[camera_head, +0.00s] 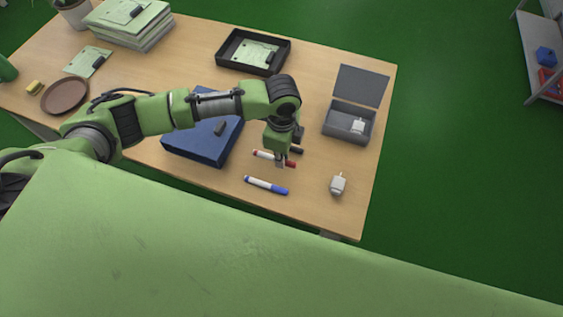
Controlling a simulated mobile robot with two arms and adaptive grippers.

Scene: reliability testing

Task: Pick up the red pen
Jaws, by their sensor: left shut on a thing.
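The red pen (263,155) is white with a red cap and lies across the middle of the table (225,190). My left gripper (281,161) points down over it and is shut on its middle. The fingers hide part of the pen, and I cannot tell whether it is off the table. A blue pen (266,185) lies nearer to me, apart from the gripper. A black pen (296,150) lies just behind the red one, partly hidden by my gripper. My right gripper is not in view.
A blue box (190,147) stands left of the pens. An open grey box (345,128) and a white plug-like item (338,184) are to the right. A black tray (226,60) is at the back. A brown plate (65,95) and stacked boards (128,22) are at left.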

